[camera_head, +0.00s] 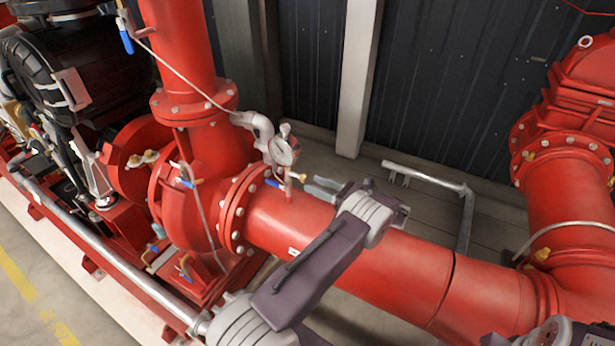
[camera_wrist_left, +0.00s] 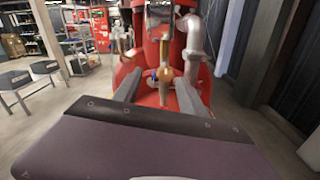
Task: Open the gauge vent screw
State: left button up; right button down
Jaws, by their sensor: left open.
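My left gripper (camera_head: 312,187) is close to this piece, just right of the gauge stem. In the left wrist view my left gripper (camera_wrist_left: 158,89) has its two fingers apart, with a brass fitting (camera_wrist_left: 165,62) upright between and beyond them. No contact is clear.
The thick red pipe (camera_head: 400,268) runs beneath my left arm. A blue-handled valve (camera_head: 273,183) is beside the gauge stem, and a grey elbow pipe (camera_head: 262,127) is behind it. A galvanised rail (camera_head: 425,174) stands behind. Stools (camera_wrist_left: 42,68) stand on open floor at left in the wrist view.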

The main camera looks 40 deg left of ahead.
aim_at(306, 177)
pick_arm(q)
jog(key=a, duration=0.3)
jog(key=a+p, duration=0.1)
jog(key=shift+s+a, duration=0.25)
jog(key=shift+s, duration=0.05)
jog(key=shift+d, duration=0.1)
jog(key=shift+w+d, duration=0.1)
jog(key=c, duration=0.4)
jog(key=shift+w, duration=0.1)
jog(key=c, duration=0.6)
jog(key=shift+w+a+r, duration=0.1)
jog(key=shift+w+a, duration=0.3)
jog(key=shift+w, duration=0.15)
grip_shut()
jog(key=shift+s+a, duration=0.15)
jog(key=shift+a, duration=0.05)
